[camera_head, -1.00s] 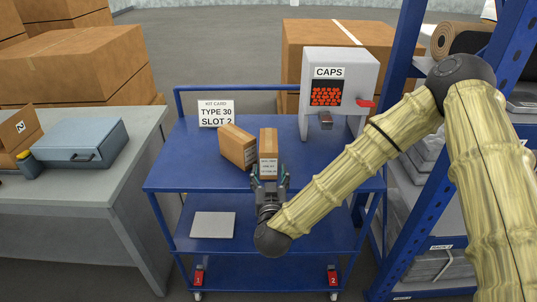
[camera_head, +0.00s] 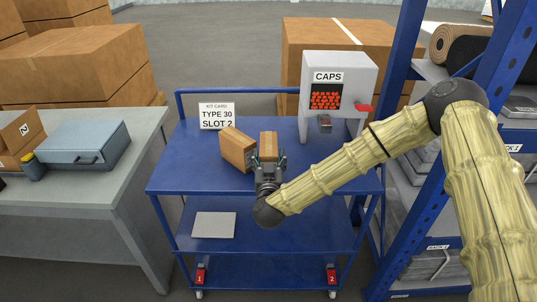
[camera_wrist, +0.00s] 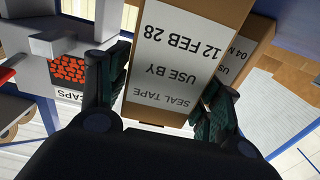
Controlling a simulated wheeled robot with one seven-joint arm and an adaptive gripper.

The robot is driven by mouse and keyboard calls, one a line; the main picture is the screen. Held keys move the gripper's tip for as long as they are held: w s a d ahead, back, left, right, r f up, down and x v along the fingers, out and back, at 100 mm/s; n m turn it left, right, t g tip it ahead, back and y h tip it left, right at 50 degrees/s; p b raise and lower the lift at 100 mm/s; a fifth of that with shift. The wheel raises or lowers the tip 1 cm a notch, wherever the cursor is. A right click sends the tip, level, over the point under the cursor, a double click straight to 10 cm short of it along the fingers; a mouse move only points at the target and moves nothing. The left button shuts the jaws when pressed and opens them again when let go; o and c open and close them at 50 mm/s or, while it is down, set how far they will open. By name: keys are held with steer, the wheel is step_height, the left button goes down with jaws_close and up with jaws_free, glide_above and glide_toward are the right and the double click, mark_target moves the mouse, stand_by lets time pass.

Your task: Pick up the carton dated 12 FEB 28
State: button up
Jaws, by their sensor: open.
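The carton dated 12 FEB 28 (camera_wrist: 172,50) is a brown box with a white label, reading upside down in the wrist view. In the head view this carton (camera_head: 268,140) stands upright on the blue cart's top, its lower front hidden by my gripper (camera_head: 268,162). My gripper (camera_wrist: 160,98) is open, with one finger at each side of the carton in the wrist view. I cannot tell whether either finger touches it. A second brown carton (camera_head: 237,148) stands angled just to the left; in the wrist view its label (camera_wrist: 230,66) is partly hidden and shows "04 N".
A grey CAPS dispenser (camera_head: 340,85) stands at the cart's back right. A kit card (camera_head: 216,115) reads TYPE 30 SLOT 2. The cart top (camera_head: 185,165) is clear at left. A blue rack (camera_head: 430,130) stands right, a grey table (camera_head: 110,185) left.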

steer(key=shift+w, duration=1.15)
steer(key=shift+c, duration=0.3)
steer(key=c, duration=0.8)
steer(key=shift+c, duration=0.3)
steer(key=shift+r, duration=0.1)
